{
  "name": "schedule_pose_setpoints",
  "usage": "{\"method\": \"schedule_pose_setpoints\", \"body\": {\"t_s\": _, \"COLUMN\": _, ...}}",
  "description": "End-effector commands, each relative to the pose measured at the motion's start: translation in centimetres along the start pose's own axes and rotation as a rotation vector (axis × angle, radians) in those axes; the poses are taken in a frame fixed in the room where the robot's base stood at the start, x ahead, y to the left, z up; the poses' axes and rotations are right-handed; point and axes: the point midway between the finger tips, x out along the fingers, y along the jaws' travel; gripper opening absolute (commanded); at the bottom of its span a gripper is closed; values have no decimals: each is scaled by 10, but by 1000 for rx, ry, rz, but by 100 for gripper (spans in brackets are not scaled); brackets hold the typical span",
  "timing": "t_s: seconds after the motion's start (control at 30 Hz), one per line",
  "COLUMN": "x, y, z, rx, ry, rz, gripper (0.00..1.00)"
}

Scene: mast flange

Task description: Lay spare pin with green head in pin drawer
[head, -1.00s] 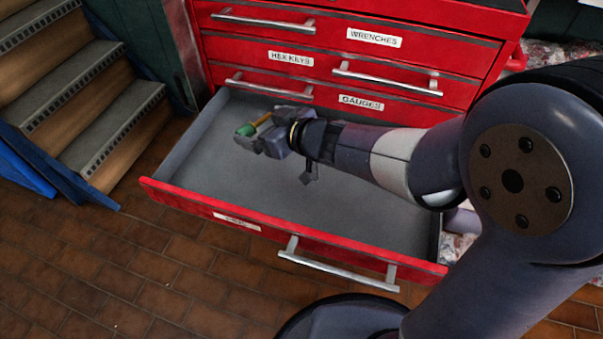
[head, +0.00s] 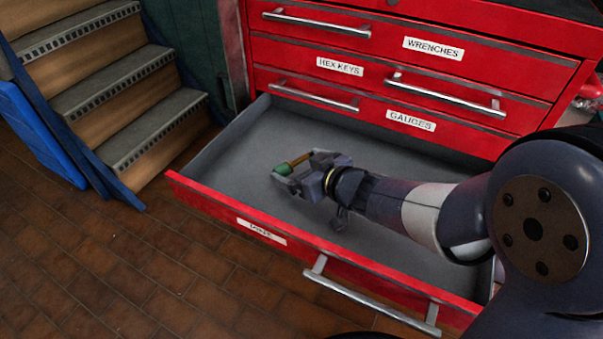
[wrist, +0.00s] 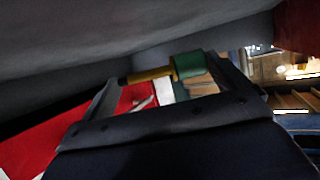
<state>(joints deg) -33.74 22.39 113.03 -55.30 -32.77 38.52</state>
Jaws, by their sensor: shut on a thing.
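The spare pin has a green head (head: 283,169) and a brass-coloured shank (head: 299,160). It also shows in the wrist view, with its green head (wrist: 188,65) at the right and its shank running left to a dark tip. My gripper (head: 292,178) is shut on the pin. In the head view it is over the open bottom drawer (head: 228,209), within its outline. The drawer's grey floor looks empty. Its front label is too blurred to read for sure. I cannot tell how high the pin is above the floor.
The red cabinet has shut drawers above, labelled WRENCHES (head: 433,48), HEX KEYS (head: 340,66) and GAUGES (head: 411,120). The drawer's front wall and handle (head: 370,296) stick out over the brick floor (head: 130,260). Steps (head: 150,115) and a blue panel (head: 40,135) stand at the left.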

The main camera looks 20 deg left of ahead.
Motion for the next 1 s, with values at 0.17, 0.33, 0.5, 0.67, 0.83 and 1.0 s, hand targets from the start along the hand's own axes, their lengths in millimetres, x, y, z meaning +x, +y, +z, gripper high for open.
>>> {"method": "schedule_pose_setpoints", "body": {"t_s": 0.17, "x": 1, "y": 0, "z": 3, "rx": 0, "ry": 1, "rz": 0, "gripper": 70}}
{"method": "schedule_pose_setpoints", "body": {"t_s": 0.33, "x": 2, "y": 0, "z": 5, "rx": 0, "ry": 1, "rz": 0, "gripper": 70}}
{"method": "schedule_pose_setpoints", "body": {"t_s": 0.5, "x": 4, "y": 0, "z": 10, "rx": 0, "ry": 0, "rz": 0, "gripper": 70}}
{"method": "schedule_pose_setpoints", "body": {"t_s": 0.67, "x": 6, "y": 0, "z": 15, "rx": 0, "ry": 0, "rz": 0, "gripper": 70}}
{"method": "schedule_pose_setpoints", "body": {"t_s": 0.83, "x": 6, "y": 0, "z": 16, "rx": 0, "ry": -2, "rz": 0, "gripper": 98}}
{"method": "schedule_pose_setpoints", "body": {"t_s": 1.0, "x": 6, "y": 0, "z": 17, "rx": 1, "ry": -4, "rz": 0, "gripper": 100}}
